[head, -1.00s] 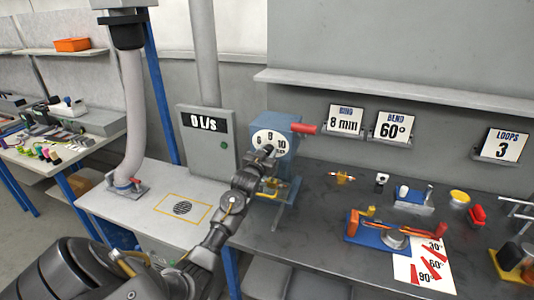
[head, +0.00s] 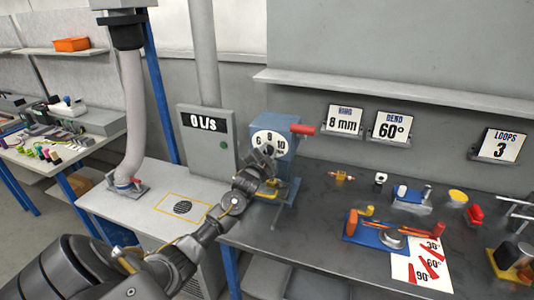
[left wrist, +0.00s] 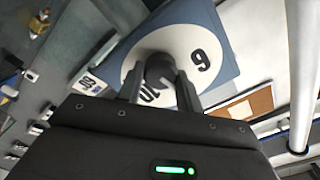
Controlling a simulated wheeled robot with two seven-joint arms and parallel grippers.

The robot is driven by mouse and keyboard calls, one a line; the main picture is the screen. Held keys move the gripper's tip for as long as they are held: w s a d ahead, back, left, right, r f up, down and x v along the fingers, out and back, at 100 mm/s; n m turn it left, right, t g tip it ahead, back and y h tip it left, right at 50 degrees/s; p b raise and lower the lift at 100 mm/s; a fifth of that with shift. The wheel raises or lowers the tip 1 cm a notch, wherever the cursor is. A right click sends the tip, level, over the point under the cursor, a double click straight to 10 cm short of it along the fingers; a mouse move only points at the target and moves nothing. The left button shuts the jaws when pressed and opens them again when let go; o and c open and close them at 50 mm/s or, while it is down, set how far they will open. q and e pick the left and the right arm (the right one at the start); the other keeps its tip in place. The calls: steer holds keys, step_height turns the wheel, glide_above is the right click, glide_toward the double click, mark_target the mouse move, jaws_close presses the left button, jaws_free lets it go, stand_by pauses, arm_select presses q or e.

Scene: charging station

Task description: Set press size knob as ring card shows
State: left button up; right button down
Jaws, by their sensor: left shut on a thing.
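The blue press (head: 285,128) stands at the left end of the dark bench, with a white dial (head: 262,137) marked 6, 8 and 10. The ring card (head: 345,121) on the wall holder reads 8 mm. My left gripper (head: 266,155) is at the lower part of the dial. In the left wrist view my left gripper (left wrist: 160,82) is shut on the dark size knob (left wrist: 159,68), in front of the white dial face (left wrist: 200,40). The knob's pointer is hidden, so its setting cannot be read. My right gripper is not in view.
The press's red handle (head: 302,129) sticks out to the right. The bend card (head: 391,125) reads 60° and the loops card (head: 501,144) reads 3. A blue bending jig (head: 377,236) and small parts stand on the bench. A grey box (head: 207,140) reads 0 L/s.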

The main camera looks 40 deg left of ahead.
arm_select(q)
steer(key=shift+m, duration=1.2)
steer(key=o, duration=1)
steer(key=shift+d, duration=0.1)
steer(key=shift+b+v, duration=1.25)
steer(key=shift+v, duration=4.15)
